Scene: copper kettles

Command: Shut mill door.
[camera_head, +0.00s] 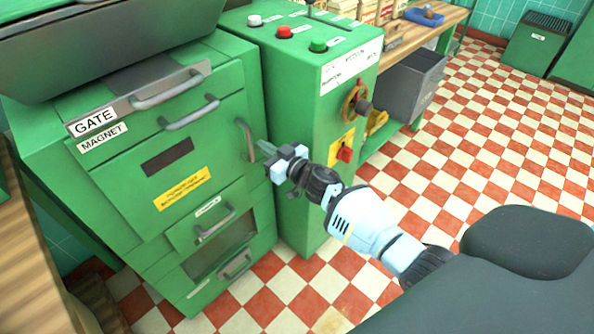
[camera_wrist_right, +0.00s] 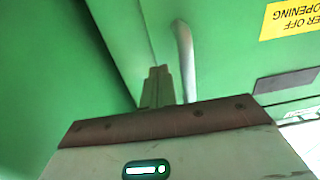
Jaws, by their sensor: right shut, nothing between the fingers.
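The green mill door (camera_head: 130,182) is on the front of the green machine at left, with a dark slot and a yellow label (camera_head: 182,188). Its vertical handle (camera_head: 247,140) is near its right edge. The door looks flush or almost flush; I cannot tell if a narrow gap remains. My right gripper (camera_head: 264,150) is shut and empty, just right of the handle. In the right wrist view the closed fingertips (camera_wrist_right: 158,84) are beside the handle (camera_wrist_right: 186,60), near a vertical seam; contact cannot be judged. My left gripper is not in view.
A green control cabinet (camera_head: 300,180) with buttons and a hand wheel (camera_head: 355,102) stands close at the right of the machine. Drawers with handles (camera_head: 215,224) are below the door. A wooden counter (camera_head: 30,260) is at left. Checkered floor (camera_head: 480,150) is open at right.

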